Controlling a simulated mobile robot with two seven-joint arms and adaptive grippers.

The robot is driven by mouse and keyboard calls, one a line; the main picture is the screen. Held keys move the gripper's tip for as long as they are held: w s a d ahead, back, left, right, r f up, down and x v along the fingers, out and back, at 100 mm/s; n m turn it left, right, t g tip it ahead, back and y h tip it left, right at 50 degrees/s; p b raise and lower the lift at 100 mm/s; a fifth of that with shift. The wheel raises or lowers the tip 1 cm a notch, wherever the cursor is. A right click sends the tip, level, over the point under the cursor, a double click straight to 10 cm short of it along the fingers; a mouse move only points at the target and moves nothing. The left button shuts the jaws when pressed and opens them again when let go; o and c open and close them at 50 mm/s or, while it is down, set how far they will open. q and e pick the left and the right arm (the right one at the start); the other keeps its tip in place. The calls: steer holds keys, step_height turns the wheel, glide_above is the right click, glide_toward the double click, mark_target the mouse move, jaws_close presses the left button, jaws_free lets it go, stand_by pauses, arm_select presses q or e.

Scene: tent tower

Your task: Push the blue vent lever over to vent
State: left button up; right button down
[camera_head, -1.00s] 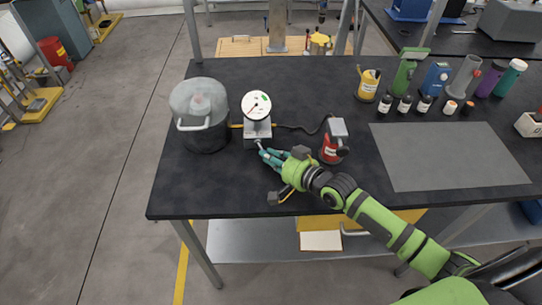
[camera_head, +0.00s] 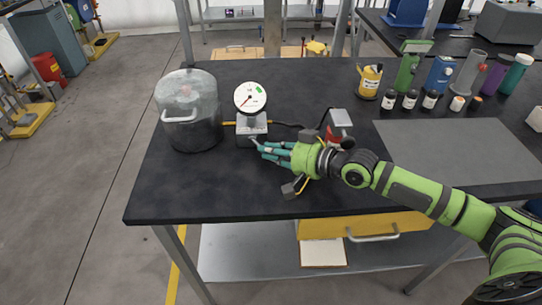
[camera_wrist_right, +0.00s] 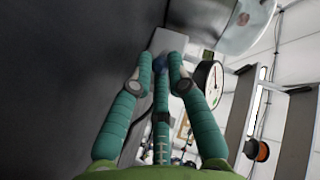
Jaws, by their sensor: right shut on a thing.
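A small grey vent block (camera_head: 251,126) stands on the dark bench with a round white gauge (camera_head: 250,97) on top. My right gripper (camera_head: 263,150) reaches in from the right, its teal fingers low at the front of the block. The short lever (camera_head: 253,142) at the block's front meets the fingertips. In the right wrist view a bit of blue, the lever (camera_wrist_right: 159,62), shows between the fingertips (camera_wrist_right: 161,72), which are shut on it. The fingers hide most of the lever, so its exact angle is unclear. My left gripper is not in view.
A lidded clear-topped pot (camera_head: 190,112) stands just left of the block. A grey mat (camera_head: 450,150) and several bottles lie right. The front left of the bench is clear.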

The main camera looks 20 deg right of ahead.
steer(key=shift+r, duration=0.2)
steer(key=c, duration=1.5)
jaws_free()
steer(key=shift+f, duration=0.1)
step_height(320, 180, up, 10)
